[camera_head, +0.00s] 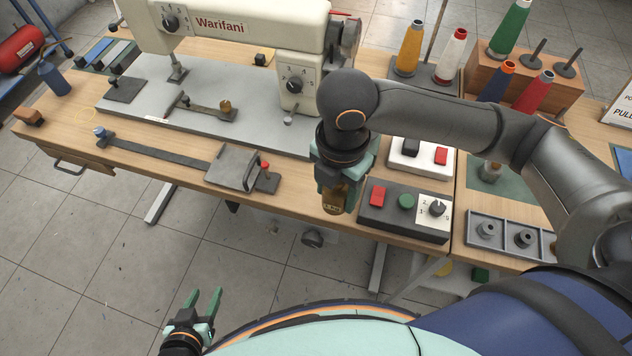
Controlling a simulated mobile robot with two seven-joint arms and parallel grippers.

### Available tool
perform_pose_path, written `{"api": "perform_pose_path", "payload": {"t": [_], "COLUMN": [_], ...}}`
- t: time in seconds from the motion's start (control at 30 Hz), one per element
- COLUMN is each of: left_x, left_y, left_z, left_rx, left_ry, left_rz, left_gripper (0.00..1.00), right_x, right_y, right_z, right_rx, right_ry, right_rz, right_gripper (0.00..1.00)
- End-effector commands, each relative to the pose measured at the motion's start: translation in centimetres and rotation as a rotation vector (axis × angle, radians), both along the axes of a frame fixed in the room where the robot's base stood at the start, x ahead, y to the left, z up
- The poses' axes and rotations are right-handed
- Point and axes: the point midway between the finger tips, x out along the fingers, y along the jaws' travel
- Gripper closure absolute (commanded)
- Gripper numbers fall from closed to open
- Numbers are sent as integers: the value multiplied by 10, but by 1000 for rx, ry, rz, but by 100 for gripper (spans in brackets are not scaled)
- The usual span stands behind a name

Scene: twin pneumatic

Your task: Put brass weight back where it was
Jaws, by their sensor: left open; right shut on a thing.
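The brass weight (333,205) is a small brass-coloured piece held upright, its lower end showing below the fingers. My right gripper (338,180) is shut on it, in front of the table's front edge and left of the dark control box. The upper part of the weight is hidden by the fingers. My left gripper (204,302) is open and empty, low in the picture over the floor, well away from the table. A grey tray (468,231) with compartments at the right holds grey weights (487,230).
A dark control box (381,216) with red and green buttons stands right of my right gripper. A white switch box (402,160) is behind it. A sewing machine (262,38) fills the back. Thread cones (450,58) stand at back right.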

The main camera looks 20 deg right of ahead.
Motion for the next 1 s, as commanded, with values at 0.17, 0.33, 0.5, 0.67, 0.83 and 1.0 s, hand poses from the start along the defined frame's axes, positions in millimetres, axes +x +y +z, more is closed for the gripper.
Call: {"api": "perform_pose_path", "payload": {"t": [0.17,0.33,0.5,0.67,0.83,1.0], "left_x": [0,0,0,0,0,0], "left_y": [0,0,0,0,0,0], "left_z": [-3,-8,-11,-12,-13,-14], "left_rx": [0,0,0,0,0,0], "left_ry": [0,0,0,0,0,0], "left_rz": [0,0,0,0,0,0], "left_gripper": [50,50,50,50,50,50], "right_x": [36,61,79,86,91,91], "right_y": [3,5,6,7,7,7], "right_z": [-14,-41,-61,-69,-76,-98], "right_rx": [2,0,2,4,3,2], "right_ry": [-5,-2,-5,-6,-4,-2], "right_rz": [-2,-1,0,2,2,2], "right_gripper": [100,100,100,100,100,100]}}
